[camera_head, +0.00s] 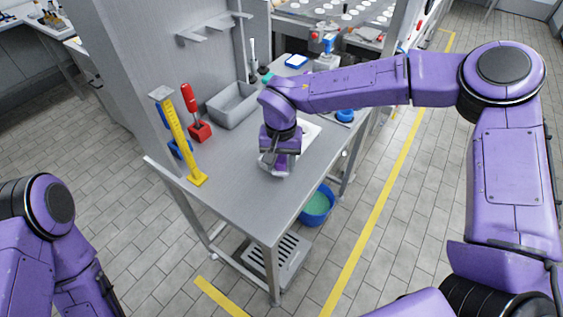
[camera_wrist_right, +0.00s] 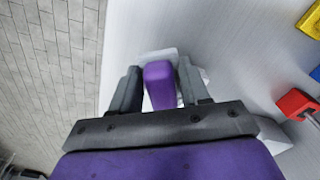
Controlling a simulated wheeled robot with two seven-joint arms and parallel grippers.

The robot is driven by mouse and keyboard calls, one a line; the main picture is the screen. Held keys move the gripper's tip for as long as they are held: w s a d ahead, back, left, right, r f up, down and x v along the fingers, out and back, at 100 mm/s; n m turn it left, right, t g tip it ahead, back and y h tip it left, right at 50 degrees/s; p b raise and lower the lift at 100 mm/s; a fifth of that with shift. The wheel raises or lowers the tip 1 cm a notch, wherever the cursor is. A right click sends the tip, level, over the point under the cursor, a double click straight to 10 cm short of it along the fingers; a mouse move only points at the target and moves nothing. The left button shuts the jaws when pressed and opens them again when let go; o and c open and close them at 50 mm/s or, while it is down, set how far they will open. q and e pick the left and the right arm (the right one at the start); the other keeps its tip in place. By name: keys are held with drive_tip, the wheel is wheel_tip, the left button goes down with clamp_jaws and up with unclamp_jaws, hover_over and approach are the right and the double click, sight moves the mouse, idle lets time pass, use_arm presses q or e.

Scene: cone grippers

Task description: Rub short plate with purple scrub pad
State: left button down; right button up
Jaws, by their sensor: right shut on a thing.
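My right gripper (camera_head: 283,158) is low over the metal table, fingers pointing down. In the right wrist view its two fingers (camera_wrist_right: 160,88) are shut on the purple scrub pad (camera_wrist_right: 159,84). The pad also shows just below the fingers in the head view (camera_head: 281,168). A white plate-like piece shows under and around the pad (camera_wrist_right: 160,54), mostly hidden by the pad and fingers. I cannot tell whether pad and plate touch. My left arm is at the lower left of the head view; its gripper is out of the picture.
The metal table (camera_head: 235,185) is bare at its front. A grey bin (camera_head: 232,104), a red-handled tool in a red block (camera_head: 198,130) and a yellow upright piece (camera_head: 184,145) stand at the left and back. A blue bucket (camera_head: 317,208) is below the right edge.

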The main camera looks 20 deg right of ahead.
drive_tip(key=shift+w+f, duration=0.55)
drive_tip(key=shift+w, duration=0.3)
drive_tip(key=shift+s+r, duration=0.4)
drive_tip(key=shift+s, duration=0.35)
drive_tip(key=shift+w+f, duration=0.25)
drive_tip(key=shift+w, duration=0.15)
use_arm(q)
drive_tip(key=shift+w+f, duration=0.25)
drive_tip(key=shift+w, duration=0.05)
use_arm(e)
drive_tip(key=shift+s+f, duration=0.1)
drive_tip(key=shift+s, duration=0.05)
use_arm(q)
drive_tip(key=shift+s, duration=0.1)
use_arm(e)
drive_tip(key=shift+s, duration=0.1)
drive_tip(key=shift+f, duration=0.15)
use_arm(q)
drive_tip(key=shift+f, duration=0.1)
use_arm(e)
drive_tip(key=shift+f, duration=0.35)
drive_tip(key=shift+f, duration=0.3)
